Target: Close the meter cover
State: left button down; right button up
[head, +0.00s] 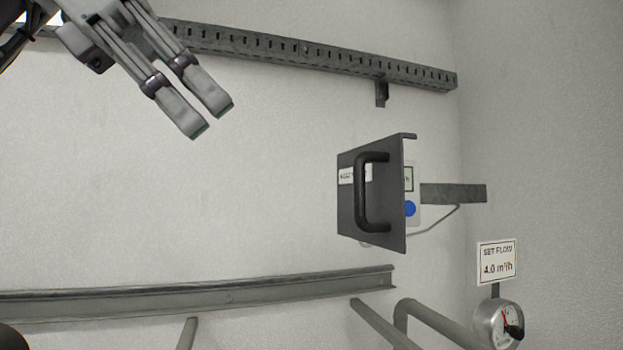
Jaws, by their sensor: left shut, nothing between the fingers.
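The meter cover (347,215) is a dark grey plate with a black bar handle (362,192) and a white label. It stands swung out at an angle, open, in front of the meter. Part of the meter (413,193) shows past its right edge, with a small greenish display and a blue round button; the rest is hidden behind the cover. My left gripper (207,118) is at the upper left, up and to the left of the cover and well apart from it. It is shut and empty, its fingers pointing down and right. My right gripper is not in view.
A slotted grey rail (310,48) runs along the top of the wall and a plain rail (200,297) along the bottom. Pipes (440,322), a round gauge (499,323) and a SET FLOW 4.0 sign (496,263) are at the lower right. Space between gripper and cover is clear.

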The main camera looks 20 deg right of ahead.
pick_arm(q)
jog(key=shift+d, duration=0.1)
jog(key=p, duration=0.2)
send_near(355, 193)
jog(key=shift+d+f, duration=1.55)
jog(key=shift+f, duration=1.5)
jog(key=shift+s, duration=0.15)
